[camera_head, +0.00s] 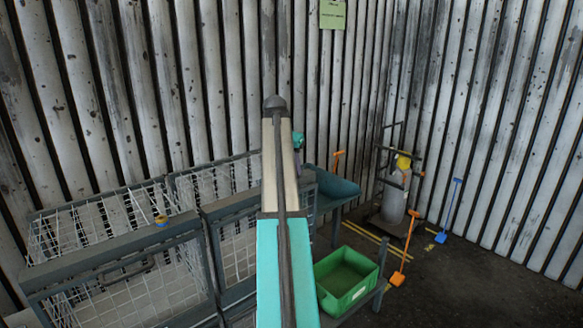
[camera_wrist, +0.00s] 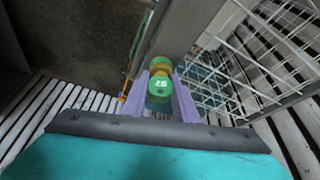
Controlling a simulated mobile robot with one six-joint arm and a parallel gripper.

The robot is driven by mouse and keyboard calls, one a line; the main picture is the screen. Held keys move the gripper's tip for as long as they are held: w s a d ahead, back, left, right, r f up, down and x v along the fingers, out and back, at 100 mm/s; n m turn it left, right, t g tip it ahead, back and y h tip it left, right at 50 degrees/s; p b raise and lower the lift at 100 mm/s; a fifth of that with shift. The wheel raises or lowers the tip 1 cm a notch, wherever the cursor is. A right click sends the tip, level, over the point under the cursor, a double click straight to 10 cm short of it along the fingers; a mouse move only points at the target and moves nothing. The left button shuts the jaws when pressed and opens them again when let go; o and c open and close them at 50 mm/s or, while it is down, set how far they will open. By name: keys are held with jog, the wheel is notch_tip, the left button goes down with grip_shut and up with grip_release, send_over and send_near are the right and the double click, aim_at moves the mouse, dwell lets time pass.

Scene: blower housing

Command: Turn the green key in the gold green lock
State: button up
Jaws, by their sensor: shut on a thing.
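In the wrist view, my gripper (camera_wrist: 160,100) has its two pale purple fingers closed on either side of the green key (camera_wrist: 158,86). The key's round green head has light markings and faces the camera. Just beyond it is the gold lock with green (camera_wrist: 159,64), set against a grey metal post. The key appears lined up with the lock, but how deep it sits cannot be told. In the head view my arm covers the middle, and the green key and its lock are not visible there.
Wire cages with grey frames (camera_head: 110,262) stand at the left; a small yellow and blue piece (camera_head: 161,220) sits on one rail. A green bin (camera_head: 346,280) stands right of my arm. A gas cylinder on a cart (camera_head: 393,200) and shovels stand farther right by the corrugated wall.

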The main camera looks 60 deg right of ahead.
jog(key=shift+m+g, duration=0.7)
jog(key=shift+m, duration=1.1)
jog(key=o, duration=1.1)
jog(key=shift+r, duration=0.1)
jog(key=b+v, duration=0.5)
jog(key=v, duration=0.8)
jog(key=shift+r, duration=0.25)
